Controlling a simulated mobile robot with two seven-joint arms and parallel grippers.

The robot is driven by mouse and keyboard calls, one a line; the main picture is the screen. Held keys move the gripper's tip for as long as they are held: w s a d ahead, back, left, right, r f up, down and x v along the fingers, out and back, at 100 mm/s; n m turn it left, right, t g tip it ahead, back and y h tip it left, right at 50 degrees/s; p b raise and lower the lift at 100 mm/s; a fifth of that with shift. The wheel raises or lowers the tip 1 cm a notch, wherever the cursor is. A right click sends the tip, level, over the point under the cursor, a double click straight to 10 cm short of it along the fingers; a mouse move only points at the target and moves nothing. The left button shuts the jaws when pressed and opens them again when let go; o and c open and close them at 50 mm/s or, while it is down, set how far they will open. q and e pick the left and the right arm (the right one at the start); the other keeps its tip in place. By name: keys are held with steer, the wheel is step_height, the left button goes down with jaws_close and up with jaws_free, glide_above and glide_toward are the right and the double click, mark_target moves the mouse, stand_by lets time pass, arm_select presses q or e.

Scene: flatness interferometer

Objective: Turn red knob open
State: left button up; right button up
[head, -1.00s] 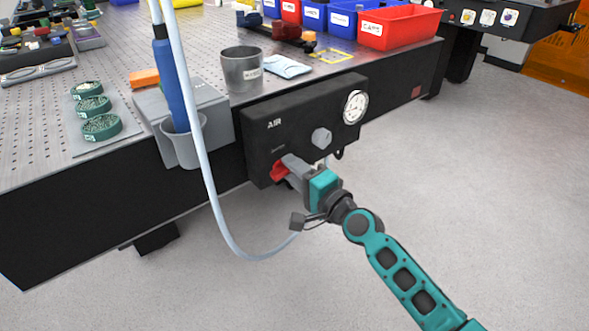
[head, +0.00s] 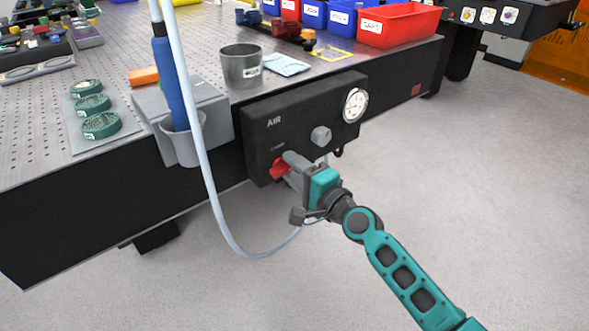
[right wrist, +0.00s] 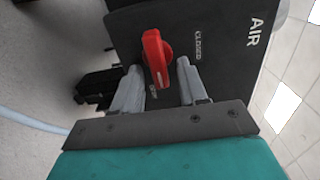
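The red knob (head: 279,168) sits on the lower left of the front of the black AIR panel (head: 262,143). In the right wrist view the red knob (right wrist: 157,58) stands lengthwise, slightly tilted, its lower end near a small label too blurred to read. A CLOSED label (right wrist: 198,45) is to its right. My right gripper (head: 290,167) is in front of the knob. In the right wrist view its two grey fingers (right wrist: 160,83) are spread, one on each side of the knob, with visible gaps. My left gripper is not in view.
A grey knob (head: 321,136) and a gauge (head: 355,105) are on the same panel. A pale hose (head: 208,185) hangs in a loop left of my right arm. A grey holder (head: 180,145) with a blue tool (head: 170,85) is to the left. The floor at right is clear.

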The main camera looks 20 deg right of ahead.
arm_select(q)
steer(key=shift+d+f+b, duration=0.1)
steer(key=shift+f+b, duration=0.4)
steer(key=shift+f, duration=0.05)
arm_select(e)
steer(key=v, duration=1.3)
steer(key=s+a+f+n+g+h, duration=0.1)
steer(key=s+a+f+n+g, duration=0.3)
steer(key=f+n, duration=0.35)
steer(key=s+a+f+n+g+h, duration=0.2)
steer(key=s+a+f+n, duration=0.1)
steer(key=s+f+n, duration=0.5)
arm_select(q)
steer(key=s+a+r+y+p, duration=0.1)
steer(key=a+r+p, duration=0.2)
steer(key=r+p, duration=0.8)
steer(key=p, duration=0.4)
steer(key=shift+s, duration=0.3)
arm_select(e)
step_height(320, 180, up, 12)
steer(key=d+n+h, duration=0.1)
steer(key=d, duration=0.1)
steer(key=shift+d, duration=0.4)
